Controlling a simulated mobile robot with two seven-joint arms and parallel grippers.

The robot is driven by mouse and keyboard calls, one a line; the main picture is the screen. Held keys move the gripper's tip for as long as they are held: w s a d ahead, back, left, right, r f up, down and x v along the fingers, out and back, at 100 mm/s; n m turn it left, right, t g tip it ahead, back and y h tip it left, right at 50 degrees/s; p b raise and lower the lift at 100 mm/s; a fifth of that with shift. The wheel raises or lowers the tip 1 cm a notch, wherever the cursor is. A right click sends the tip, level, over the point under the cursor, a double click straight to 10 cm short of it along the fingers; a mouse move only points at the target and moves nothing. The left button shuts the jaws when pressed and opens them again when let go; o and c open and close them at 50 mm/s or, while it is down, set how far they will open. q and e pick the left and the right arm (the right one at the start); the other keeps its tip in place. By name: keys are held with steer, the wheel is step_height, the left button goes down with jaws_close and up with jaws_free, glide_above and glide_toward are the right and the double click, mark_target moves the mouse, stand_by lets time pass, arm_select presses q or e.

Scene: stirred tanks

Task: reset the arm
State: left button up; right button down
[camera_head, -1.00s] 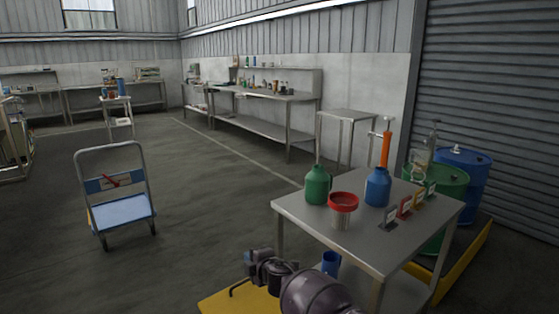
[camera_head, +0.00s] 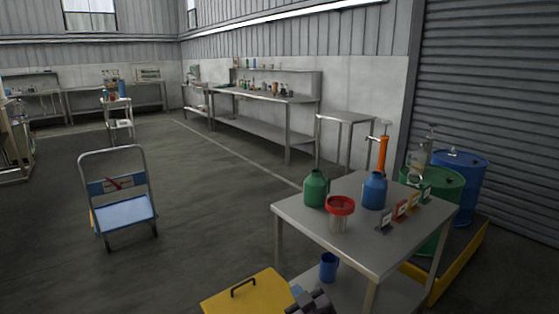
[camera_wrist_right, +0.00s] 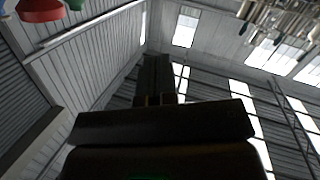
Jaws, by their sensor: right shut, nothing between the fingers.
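My right gripper (camera_head: 312,300) shows only in part, as a dark grey shape at the bottom edge of the head view. It is low in front of the steel table (camera_head: 345,243), beside a yellow panel with a black handle (camera_head: 245,292). In the right wrist view the gripper (camera_wrist_right: 158,78) points up toward the roof; its dark fingers are together with nothing between them. My left gripper is in neither view.
The table bears a green bottle (camera_head: 316,188), a red-rimmed clear container (camera_head: 340,215), a blue bottle (camera_head: 374,190) and small tags. A blue mug (camera_head: 328,266) stands on its lower shelf. A blue cart (camera_head: 122,208) stands on open floor at left.

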steer(key=s+d+f+m+g+h+p, duration=0.1)
steer(key=s+d+f+m+h, duration=0.15)
steer(key=s+d, duration=0.75)
steer(key=s+d+f+m+g+h+p, duration=0.1)
steer(key=s+d+f+m+h, duration=0.15)
steer(key=s+d, duration=0.7)
steer(key=s+d+f, duration=0.1)
steer(key=s+f, duration=0.1)
steer(key=s, duration=0.3)
steer(key=s+d+f+m+g, duration=0.1)
steer(key=s+f, duration=0.1)
steer(key=s, duration=0.4)
steer(key=s+d+f+g+p, duration=0.1)
steer(key=s+f, duration=0.1)
steer(key=s, duration=0.3)
steer(key=shift+s+d+f+m+h, duration=0.15)
steer(key=shift+d+f+m+h, duration=0.1)
steer(key=shift+m+h, duration=0.15)
